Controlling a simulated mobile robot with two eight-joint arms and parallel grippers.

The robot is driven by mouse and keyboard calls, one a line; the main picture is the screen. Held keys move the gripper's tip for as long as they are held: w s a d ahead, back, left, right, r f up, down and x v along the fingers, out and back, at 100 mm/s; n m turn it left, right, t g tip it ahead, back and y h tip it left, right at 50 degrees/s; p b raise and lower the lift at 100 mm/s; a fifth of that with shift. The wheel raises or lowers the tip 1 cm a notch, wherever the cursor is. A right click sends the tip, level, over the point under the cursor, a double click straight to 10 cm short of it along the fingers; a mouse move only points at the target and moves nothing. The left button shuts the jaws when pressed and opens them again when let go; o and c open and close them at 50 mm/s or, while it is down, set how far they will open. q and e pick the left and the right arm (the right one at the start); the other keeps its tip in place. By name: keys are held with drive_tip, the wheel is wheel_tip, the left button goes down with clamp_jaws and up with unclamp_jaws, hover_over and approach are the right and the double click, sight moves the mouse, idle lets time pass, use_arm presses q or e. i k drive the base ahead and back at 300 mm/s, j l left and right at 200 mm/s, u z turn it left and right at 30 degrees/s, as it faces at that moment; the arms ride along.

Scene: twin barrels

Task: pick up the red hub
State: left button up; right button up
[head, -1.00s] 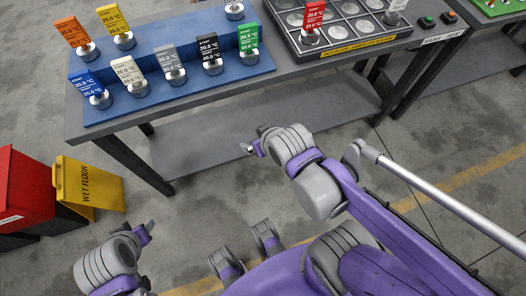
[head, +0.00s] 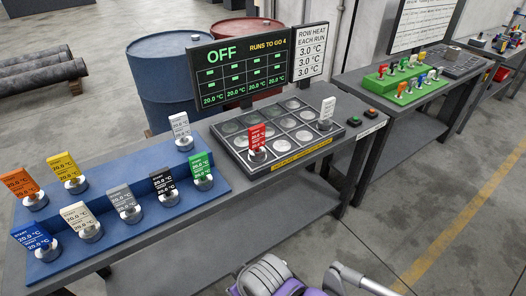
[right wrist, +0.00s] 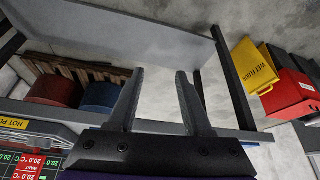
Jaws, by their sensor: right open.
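The red hub (head: 257,137) is a round metal piece with an upright red tag. In the head view it stands in a cell near the front of the dark gridded plate (head: 228,155). My right gripper (right wrist: 160,75) is open and empty in the right wrist view, with bare space between its fingers. A red tag marked START (right wrist: 35,168) shows at that view's lower left corner, apart from the fingers; it looks like the red hub's tag. In the head view only part of my right arm shows at the bottom edge. My left gripper is out of view.
A white-tagged hub (head: 326,112) stands on the plate's right part. A blue stepped rack (head: 205,211) holds several hubs at left. A display board (head: 238,64) rises behind the plate. Barrels (head: 170,85) stand behind the table. Floor in front is clear.

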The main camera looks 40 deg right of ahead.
sight(256, 134)
drive_tip(key=z, duration=1.45)
